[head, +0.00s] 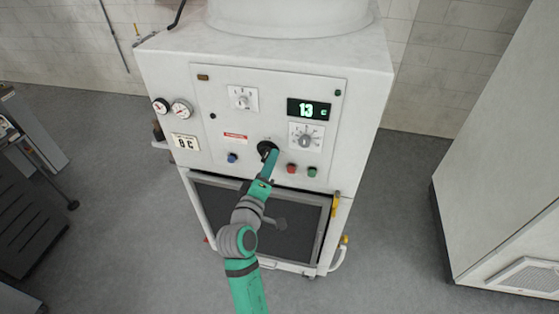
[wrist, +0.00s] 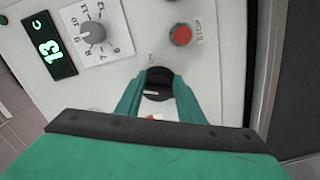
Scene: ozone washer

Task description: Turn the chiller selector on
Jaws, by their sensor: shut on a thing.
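A black round selector knob (head: 266,147) sits low in the middle of the white front panel (head: 222,117). The knob's exact angle is hard to tell behind the fingers. The lit green display (head: 307,110) reads 13.
A numbered dial (head: 305,140) is right of the selector, with a red button (head: 292,169) and a green button (head: 312,171) below it. A blue button (head: 232,158) is to the left. Another dial (head: 242,98) is above. A dark framed panel (head: 290,240) lies under my arm.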

